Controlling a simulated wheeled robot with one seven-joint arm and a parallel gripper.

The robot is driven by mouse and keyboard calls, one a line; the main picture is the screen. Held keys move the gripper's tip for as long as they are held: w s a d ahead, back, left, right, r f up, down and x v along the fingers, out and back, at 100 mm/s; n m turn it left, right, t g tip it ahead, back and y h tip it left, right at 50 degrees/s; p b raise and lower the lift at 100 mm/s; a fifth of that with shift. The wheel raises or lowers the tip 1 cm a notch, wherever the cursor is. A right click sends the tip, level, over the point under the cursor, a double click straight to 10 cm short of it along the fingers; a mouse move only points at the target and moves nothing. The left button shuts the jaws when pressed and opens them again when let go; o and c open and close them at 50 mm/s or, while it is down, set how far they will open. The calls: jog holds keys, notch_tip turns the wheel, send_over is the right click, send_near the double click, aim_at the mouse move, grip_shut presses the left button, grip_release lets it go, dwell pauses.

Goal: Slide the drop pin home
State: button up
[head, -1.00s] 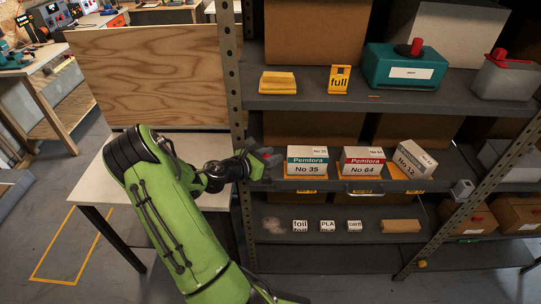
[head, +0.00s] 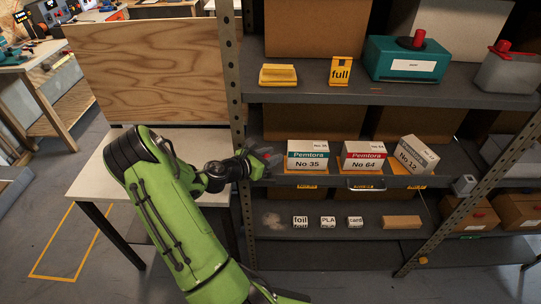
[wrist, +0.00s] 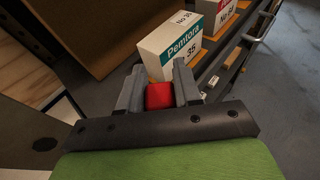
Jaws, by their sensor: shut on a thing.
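My gripper (wrist: 160,92) is shut on a small red piece (wrist: 159,96) in the wrist view, seen between its two grey fingers. The red piece looks like the head of the drop pin; its shaft and any hole are hidden. The white and teal "Pemtora No 35" box (head: 307,155) stands close to the right of the gripper. It also shows beyond the fingers in the wrist view (wrist: 170,48).
The No 64 box (head: 363,156) and tilted No 12 box (head: 415,155) stand further right. A handle (head: 366,187) juts from the shelf front. The perforated post (head: 233,95) and white table (head: 150,165) are beside my arm. The floor before the shelves is partly clear.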

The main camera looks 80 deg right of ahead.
jog(key=shift+f+b, duration=0.65)
jog(key=shift+f, duration=0.45)
jog(key=o, duration=1.1)
jog(key=shift+w+a+r, duration=0.1)
jog(key=v, duration=1.5)
jog(key=shift+a, duration=0.2)
jog(key=shift+w+r, duration=0.15)
